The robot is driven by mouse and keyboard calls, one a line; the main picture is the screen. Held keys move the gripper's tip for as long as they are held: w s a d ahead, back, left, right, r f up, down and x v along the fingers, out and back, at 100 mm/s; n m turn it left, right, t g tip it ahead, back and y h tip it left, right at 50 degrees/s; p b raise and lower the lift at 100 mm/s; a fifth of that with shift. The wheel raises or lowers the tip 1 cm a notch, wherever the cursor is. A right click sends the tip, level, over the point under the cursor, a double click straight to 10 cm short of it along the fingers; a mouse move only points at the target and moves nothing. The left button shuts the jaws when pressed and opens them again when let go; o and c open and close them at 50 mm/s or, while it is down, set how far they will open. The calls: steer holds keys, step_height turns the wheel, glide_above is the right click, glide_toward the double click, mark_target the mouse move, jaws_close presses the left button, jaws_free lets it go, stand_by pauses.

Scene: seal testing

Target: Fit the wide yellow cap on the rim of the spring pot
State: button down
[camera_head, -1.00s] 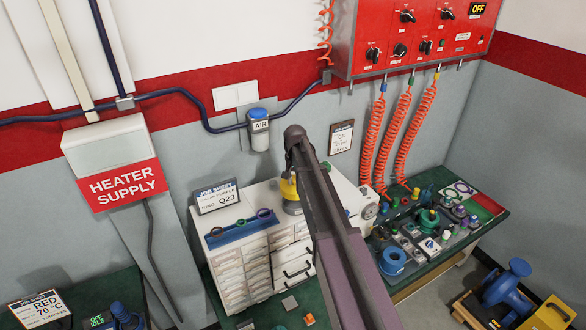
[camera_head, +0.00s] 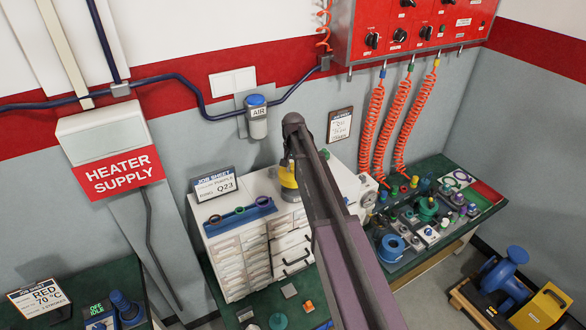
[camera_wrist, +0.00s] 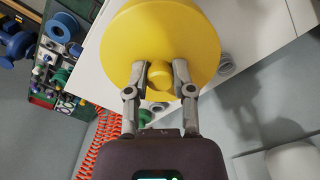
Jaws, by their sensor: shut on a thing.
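The wide yellow cap (camera_wrist: 190,48) is a large round disc with a central knob (camera_wrist: 159,75), filling the upper middle of the wrist view. My gripper (camera_wrist: 160,72) is shut on that knob. In the head view a yellow shape (camera_head: 288,178) shows beside my arm, above the white cabinet, with a paler part below it. My arm covers much of this spot and the fingertips there. I cannot make out the spring pot clearly; the cap hides what lies beyond it in the wrist view. I cannot tell whether the cap touches anything.
The white drawer cabinet (camera_head: 240,250) bears a job sheet stand (camera_head: 214,184) and a blue rack of rings (camera_head: 240,217). Right of it, a green bench (camera_head: 480,216) is crowded with small parts. Orange coiled hoses (camera_head: 392,130) hang above the bench. A grey ringed part (camera_wrist: 225,63) shows beside the cap.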

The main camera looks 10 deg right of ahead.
steer(key=shift+f, duration=0.1)
steer(key=shift+f+b, duration=1.35)
steer(key=shift+b, duration=0.1)
steer(key=shift+f+b, duration=1.55)
steer(key=shift+c, duration=2)
jaws_free()
steer(key=shift+r, duration=0.15)
step_height(320, 180, up, 7)
steer(key=p, duration=0.7)
